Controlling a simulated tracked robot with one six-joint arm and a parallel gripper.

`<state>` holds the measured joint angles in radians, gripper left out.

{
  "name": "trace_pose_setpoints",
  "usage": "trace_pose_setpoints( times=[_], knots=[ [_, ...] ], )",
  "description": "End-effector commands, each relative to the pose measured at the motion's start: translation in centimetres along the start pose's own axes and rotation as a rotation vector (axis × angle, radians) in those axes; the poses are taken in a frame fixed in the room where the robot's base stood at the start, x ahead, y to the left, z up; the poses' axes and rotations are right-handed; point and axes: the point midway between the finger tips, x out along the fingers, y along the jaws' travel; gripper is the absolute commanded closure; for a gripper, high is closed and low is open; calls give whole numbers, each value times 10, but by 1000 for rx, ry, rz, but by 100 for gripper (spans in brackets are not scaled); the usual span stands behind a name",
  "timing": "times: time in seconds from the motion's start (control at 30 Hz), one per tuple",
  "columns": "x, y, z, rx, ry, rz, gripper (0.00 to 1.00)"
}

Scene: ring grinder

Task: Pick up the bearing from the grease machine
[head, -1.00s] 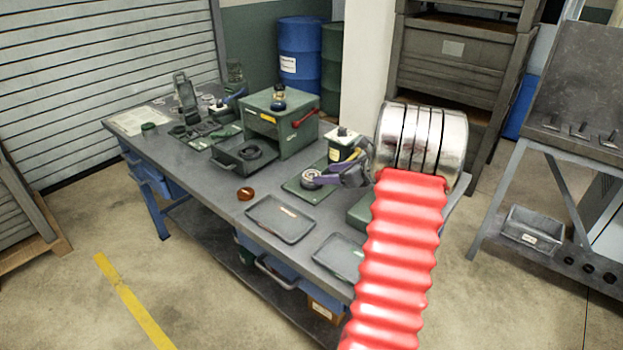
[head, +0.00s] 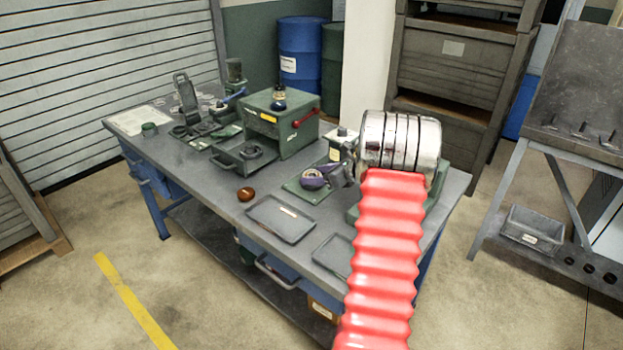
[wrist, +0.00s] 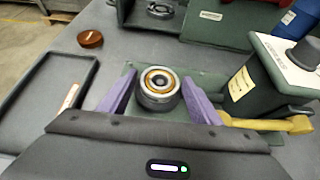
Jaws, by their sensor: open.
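The bearing (wrist: 159,85) is a round metal ring with a tan inner ring. It sits on the green base of the grease machine (wrist: 256,80), whose white-topped block with a dark knob stands to the right in the wrist view. My gripper (wrist: 160,97) is open, with one purple finger on each side of the bearing and a gap visible beside it. In the head view, my gripper (head: 318,177) is over the green base (head: 307,192) and mostly hides the bearing. The grease machine's block (head: 341,140) stands just behind it.
A yellow handle (wrist: 268,123) lies close to the right finger. A green press (head: 281,120) with a red lever stands behind.

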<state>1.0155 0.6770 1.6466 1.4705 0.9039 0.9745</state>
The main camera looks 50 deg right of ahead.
Motion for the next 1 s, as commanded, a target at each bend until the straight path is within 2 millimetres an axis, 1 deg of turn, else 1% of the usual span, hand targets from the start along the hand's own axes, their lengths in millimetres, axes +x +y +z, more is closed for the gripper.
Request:
trace_pose_setpoints(
  times=[0.53, 1.0],
  knots=[
    [0, 0, 0, 1, 0, 0, 43],
    [0, 0, 0, 1, 0, -1, 76]
  ],
)
